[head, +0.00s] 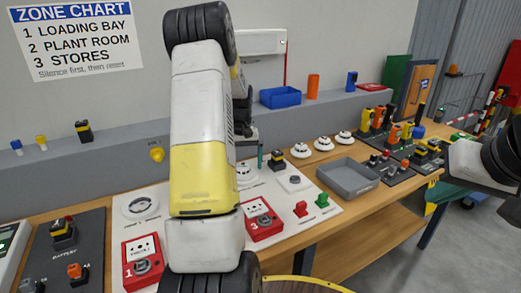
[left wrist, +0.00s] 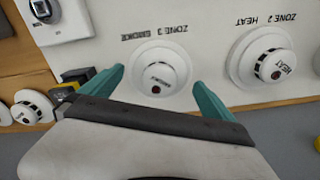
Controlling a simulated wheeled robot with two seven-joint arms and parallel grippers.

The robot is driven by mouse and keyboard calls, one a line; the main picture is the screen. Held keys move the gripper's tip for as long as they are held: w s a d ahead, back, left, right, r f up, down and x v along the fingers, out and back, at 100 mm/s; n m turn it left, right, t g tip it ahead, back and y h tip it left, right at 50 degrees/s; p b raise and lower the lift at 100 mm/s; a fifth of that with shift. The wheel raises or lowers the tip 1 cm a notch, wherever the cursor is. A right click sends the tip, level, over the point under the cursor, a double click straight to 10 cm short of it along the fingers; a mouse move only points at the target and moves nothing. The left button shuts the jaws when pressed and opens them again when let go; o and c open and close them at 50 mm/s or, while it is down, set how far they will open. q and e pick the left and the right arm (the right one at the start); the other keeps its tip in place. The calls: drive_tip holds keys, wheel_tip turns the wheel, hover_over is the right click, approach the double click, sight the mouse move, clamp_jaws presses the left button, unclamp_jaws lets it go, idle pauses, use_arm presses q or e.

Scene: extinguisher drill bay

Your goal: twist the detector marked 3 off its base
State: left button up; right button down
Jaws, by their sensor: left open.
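The detector marked 3 (left wrist: 158,72) is a round white unit on the white board, under the upside-down label "ZONE 3 SMOKE" in the left wrist view. In the head view its white edge (head: 244,172) shows just right of my left arm. My left gripper (left wrist: 158,78) is open, with teal fingers to either side of the detector. I cannot tell whether they touch it. In the head view one teal finger shows beside the detector, and my arm hides the rest. My right arm shows at the right edge; its gripper is out of the picture.
The zone 2 heat detector (left wrist: 265,58) sits close beside it. Red call point 3 (head: 261,218) and an empty-looking grey tray (head: 347,179) lie nearby. Loose white detectors (head: 324,143) stand in a row behind. A black-and-yellow block (head: 276,160) stands close to the finger.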

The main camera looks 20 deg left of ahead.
use_arm(q)
drive_tip(key=shift+f, duration=0.95)
drive_tip(key=shift+c, duration=0.4)
drive_tip(key=c, duration=1.3)
drive_tip(key=shift+d+n, duration=0.1)
drive_tip(key=shift+n, duration=1.8)
drive_tip(key=shift+n, duration=0.9)
